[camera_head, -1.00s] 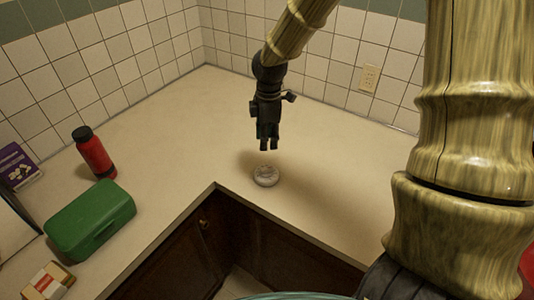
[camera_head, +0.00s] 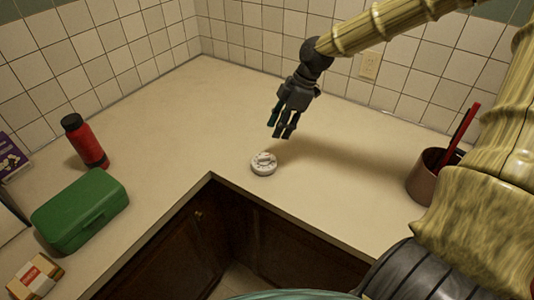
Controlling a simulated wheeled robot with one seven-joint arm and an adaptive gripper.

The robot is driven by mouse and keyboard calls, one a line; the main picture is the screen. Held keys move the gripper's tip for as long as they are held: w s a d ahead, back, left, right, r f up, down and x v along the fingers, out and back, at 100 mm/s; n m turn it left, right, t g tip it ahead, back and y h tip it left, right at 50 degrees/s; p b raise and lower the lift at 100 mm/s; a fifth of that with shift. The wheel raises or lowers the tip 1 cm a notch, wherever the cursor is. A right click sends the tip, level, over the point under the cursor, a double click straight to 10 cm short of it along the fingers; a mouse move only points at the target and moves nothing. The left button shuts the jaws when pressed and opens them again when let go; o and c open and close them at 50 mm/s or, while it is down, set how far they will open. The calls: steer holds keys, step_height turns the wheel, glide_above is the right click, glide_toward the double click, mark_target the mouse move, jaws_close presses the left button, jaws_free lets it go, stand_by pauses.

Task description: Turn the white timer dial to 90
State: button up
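The white timer dial (camera_head: 263,163) is a small round disc with a raised grip on top. It lies on the beige counter near the inner corner edge. Its markings are too small to read. My gripper (camera_head: 281,134) is above the dial and slightly to its right, pointing down and tilted, with clear space between the fingertips and the dial. Its dark fingers show a narrow gap between them and hold nothing.
A red bottle (camera_head: 86,143), a green box (camera_head: 80,209) and a small carton (camera_head: 35,276) stand at the left. A brown pot (camera_head: 425,178) with red utensils stands at the right. The counter (camera_head: 190,120) around the dial is clear; its edge drops off in front.

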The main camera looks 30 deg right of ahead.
mark_target(265, 156)
steer(key=shift+p+x, duration=1.05)
steer(key=shift+x, duration=4.25)
jaws_close()
